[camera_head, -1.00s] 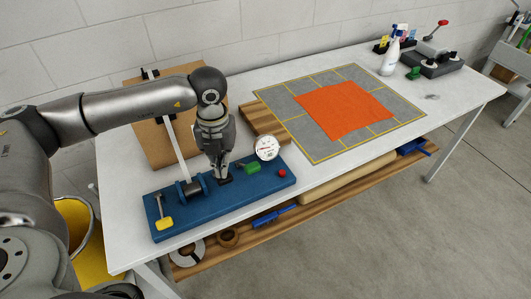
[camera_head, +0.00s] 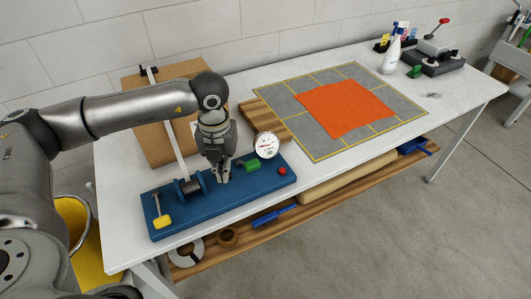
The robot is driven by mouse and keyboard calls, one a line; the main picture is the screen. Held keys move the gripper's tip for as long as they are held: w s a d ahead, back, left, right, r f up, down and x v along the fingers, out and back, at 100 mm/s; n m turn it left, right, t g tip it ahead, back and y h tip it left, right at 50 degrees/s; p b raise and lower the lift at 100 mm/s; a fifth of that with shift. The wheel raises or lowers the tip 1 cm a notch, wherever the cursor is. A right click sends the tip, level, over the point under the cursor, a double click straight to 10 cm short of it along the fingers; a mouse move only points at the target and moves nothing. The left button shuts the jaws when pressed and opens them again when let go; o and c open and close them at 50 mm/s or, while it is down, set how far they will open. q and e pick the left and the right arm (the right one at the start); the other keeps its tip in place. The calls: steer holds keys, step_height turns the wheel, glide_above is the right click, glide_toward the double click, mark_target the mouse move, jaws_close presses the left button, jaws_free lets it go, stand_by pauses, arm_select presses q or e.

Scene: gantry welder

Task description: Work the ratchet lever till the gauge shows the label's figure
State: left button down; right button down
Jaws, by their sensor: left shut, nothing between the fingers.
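A blue base (camera_head: 215,206) lies on the white table at the near left. A long pale ratchet lever (camera_head: 176,148) rises from its pivot, leaning back and left, with a dark tip (camera_head: 148,71). A round white gauge (camera_head: 267,145) stands at the base's back right; its reading is too small to tell. My left gripper (camera_head: 222,180) points down over the middle of the base, between lever and gauge. It is shut and empty, apart from the lever. I cannot make out the label's figure. My right gripper is out of view.
The base also carries a yellow-ended part (camera_head: 162,221), a green block (camera_head: 252,166) and a red knob (camera_head: 282,171). A cardboard box (camera_head: 151,134) stands behind the lever. An orange cloth (camera_head: 345,108) lies on a grey mat (camera_head: 401,106). A spray bottle (camera_head: 391,58) stands farther back.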

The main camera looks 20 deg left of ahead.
arm_select(q)
steer(key=f+b, duration=0.1)
steer(key=f, duration=0.1)
steer(key=s+d+f+b, duration=0.1)
steer(key=shift+f+b, duration=0.15)
steer(key=shift+b, duration=0.15)
stand_by(0.5)
